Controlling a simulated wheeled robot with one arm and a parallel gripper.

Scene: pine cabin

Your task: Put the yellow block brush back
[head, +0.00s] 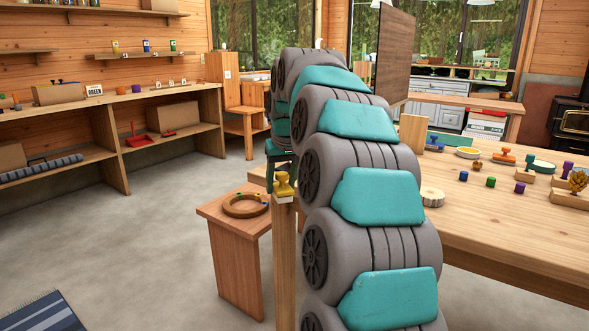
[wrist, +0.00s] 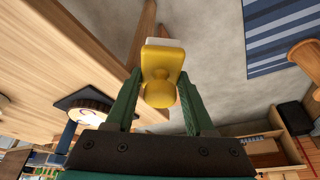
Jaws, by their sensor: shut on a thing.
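The yellow block brush (wrist: 160,72) has a rounded knob, a yellow body and a pale white end. My gripper (wrist: 160,80) is shut on it, with a green finger on each side. The white end points away from the wrist, over the floor. In the head view the brush (head: 284,183) shows upright with its pale end down, just left of my arm. It appears at the top of a narrow wooden post (head: 284,260); I cannot tell whether they touch. My arm hides much of the gripper there.
A stool (head: 237,225) with a wooden ring (head: 245,205) stands left of the post. The long table (head: 500,225) at right holds several coloured blocks and handled pieces. A wall bench (head: 100,104) has a "GREEN" sign (head: 95,90). A striped rug (head: 45,315) lies front left. Floor is clear between.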

